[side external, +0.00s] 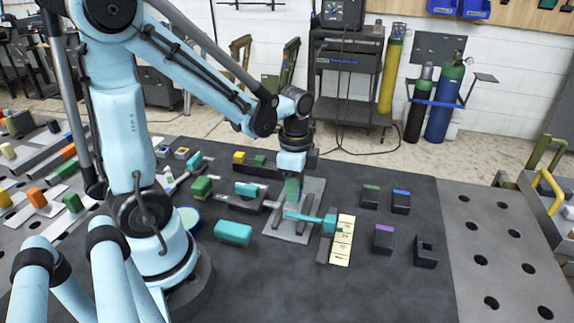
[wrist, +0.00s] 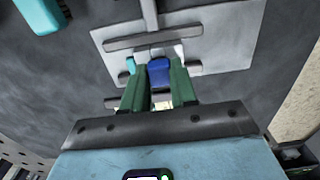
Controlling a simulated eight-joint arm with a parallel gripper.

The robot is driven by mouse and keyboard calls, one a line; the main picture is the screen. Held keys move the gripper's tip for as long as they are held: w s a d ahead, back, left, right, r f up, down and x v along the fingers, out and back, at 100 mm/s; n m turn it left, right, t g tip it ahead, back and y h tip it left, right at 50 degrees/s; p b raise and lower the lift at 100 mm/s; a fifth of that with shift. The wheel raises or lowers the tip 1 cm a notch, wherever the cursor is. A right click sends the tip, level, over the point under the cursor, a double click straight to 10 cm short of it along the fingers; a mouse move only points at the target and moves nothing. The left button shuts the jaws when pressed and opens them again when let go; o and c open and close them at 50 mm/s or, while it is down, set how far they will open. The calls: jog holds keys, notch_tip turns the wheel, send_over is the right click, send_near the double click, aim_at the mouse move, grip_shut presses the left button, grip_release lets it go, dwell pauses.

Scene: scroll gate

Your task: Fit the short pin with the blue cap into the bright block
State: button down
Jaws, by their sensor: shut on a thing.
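My gripper (side external: 293,188) points down over a light grey plate (side external: 284,228) with dark rails. In the wrist view its green fingers (wrist: 160,84) are shut on a blue piece (wrist: 160,72). It looks like a blue cap; any pin below it is hidden. A teal bar (side external: 308,217) lies across the plate, right by the fingertips. A dark block with a blue top (side external: 401,192) stands to the right. I cannot tell which thing is the bright block.
A pale yellow marked panel (side external: 342,242) stands right of the plate. Dark blocks with green (side external: 371,187) and purple (side external: 384,229) tops and a hollow dark block (side external: 425,252) stand further right. A teal block (side external: 233,234) lies at the left. The mat's front right is clear.

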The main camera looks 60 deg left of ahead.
jog(key=shift+f, duration=0.5)
dwell(0.3)
jog(key=c, duration=0.8)
grip_release()
jog(key=shift+o, duration=0.3)
jog(key=o, duration=0.4)
jog(key=shift+r, duration=0.1)
jog(key=shift+r, duration=3.4)
